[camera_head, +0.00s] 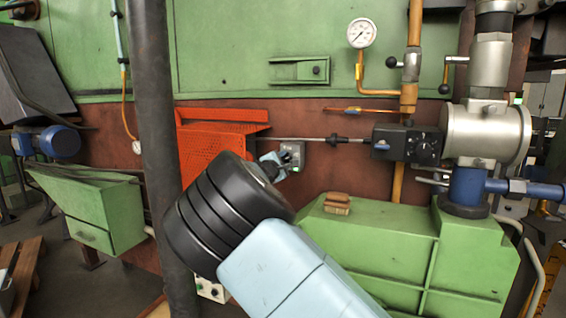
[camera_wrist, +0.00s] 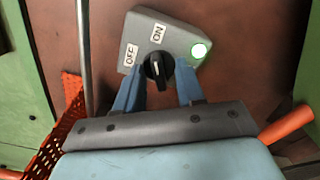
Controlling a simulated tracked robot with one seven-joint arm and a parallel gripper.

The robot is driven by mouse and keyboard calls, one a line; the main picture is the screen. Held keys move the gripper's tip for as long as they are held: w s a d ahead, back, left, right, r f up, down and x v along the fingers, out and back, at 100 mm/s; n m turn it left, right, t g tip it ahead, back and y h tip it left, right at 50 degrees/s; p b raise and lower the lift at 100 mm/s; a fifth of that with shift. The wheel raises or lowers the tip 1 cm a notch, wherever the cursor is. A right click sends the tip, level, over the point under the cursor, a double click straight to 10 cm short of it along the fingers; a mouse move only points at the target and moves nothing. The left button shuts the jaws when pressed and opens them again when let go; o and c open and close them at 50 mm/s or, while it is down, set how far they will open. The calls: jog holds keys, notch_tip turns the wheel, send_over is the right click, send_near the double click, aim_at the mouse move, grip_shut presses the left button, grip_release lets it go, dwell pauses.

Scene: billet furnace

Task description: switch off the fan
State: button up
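The switch box (camera_wrist: 185,28) is a grey box on the brown wall, with an OFF label (camera_wrist: 131,55), an ON label (camera_wrist: 158,33) and a lit green lamp (camera_wrist: 199,50). Its black rotary knob (camera_wrist: 157,68) has its grip roughly in line with the ON label. My gripper (camera_wrist: 158,82) is open, with one blue finger on each side of the knob. Gaps show between fingers and knob, smaller on the left; contact depth is unclear. In the head view the switch box (camera_head: 296,152) shows just beyond my gripper (camera_head: 277,167), partly covered by my arm. No fan is identifiable.
An orange perforated guard (camera_head: 200,140) stands left of the switch box. A thin metal rod (camera_head: 310,140) runs above it to a black actuator (camera_head: 405,144). A dark vertical pipe (camera_head: 157,130) stands left of my arm. A green housing (camera_head: 385,245) lies below right.

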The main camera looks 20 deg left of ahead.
grip_shut()
dwell(0.3)
jog(key=shift+n, duration=0.5)
jog(key=n, duration=0.4)
jog(key=shift+a+n, duration=0.1)
jog(key=shift+n, duration=0.3)
jog(key=n, duration=0.6)
jog(key=shift+a, duration=0.1)
grip_release()
jog(key=shift+r, duration=0.1)
dwell(0.4)
